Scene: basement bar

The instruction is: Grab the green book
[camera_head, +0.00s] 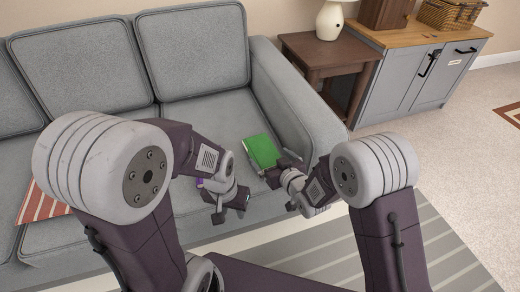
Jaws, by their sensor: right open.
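The green book (262,150) lies on the grey sofa's (195,165) seat, near its right armrest. My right gripper (276,170) is open at the book's near right corner. Its dark fingers overlap that corner in the picture; I cannot tell whether they touch the book. My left gripper (230,206) is over the front of the seat, to the left of and nearer than the book.
A small purple thing (200,183) shows partly behind my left gripper. A red striped cloth or cushion (38,205) lies on the seat at the left. A brown side table (330,52) with a lamp (329,20) and a grey cabinet (420,75) stand right of the sofa.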

